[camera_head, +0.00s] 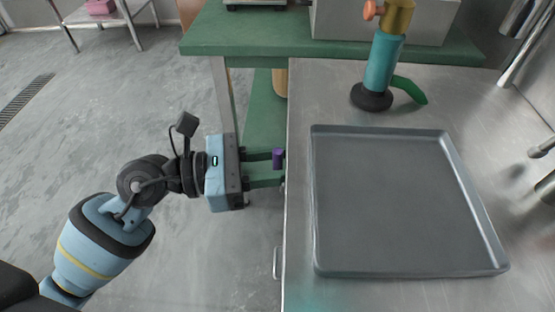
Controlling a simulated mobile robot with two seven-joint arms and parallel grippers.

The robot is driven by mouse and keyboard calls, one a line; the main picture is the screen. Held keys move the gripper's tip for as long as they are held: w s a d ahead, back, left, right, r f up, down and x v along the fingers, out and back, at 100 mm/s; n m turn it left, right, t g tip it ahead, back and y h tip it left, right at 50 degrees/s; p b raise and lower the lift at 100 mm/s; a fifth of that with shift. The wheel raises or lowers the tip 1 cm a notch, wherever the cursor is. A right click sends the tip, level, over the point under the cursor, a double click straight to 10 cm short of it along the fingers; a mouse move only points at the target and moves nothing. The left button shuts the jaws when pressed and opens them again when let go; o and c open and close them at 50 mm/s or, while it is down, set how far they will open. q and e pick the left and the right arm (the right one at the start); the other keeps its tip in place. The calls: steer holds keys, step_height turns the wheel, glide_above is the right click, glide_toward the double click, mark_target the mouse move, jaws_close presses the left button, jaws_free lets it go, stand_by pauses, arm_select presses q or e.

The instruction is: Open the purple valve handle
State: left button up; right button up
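The purple valve handle (278,159) is a small upright purple piece just left of the metal counter's left edge. My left gripper (276,169) reaches in from the left, with its blue-grey body to the left of the handle. Its two dark fingers are apart and point right toward the counter edge. The handle overlaps the tip of the upper finger in the picture, and the lower finger is below it. I cannot tell whether the finger touches the handle. What the handle is mounted on is hidden. My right gripper is out of view.
A grey tray (400,268) lies on the metal counter (330,95), right of the handle. A teal grinder (384,62) with a dark base and a green handle (411,91) stands behind it. A green table (265,45) borders the back. Open floor is on the left.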

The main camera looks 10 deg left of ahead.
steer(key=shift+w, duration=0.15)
arm_select(q)
steer(key=shift+c, duration=0.9)
jaws_close()
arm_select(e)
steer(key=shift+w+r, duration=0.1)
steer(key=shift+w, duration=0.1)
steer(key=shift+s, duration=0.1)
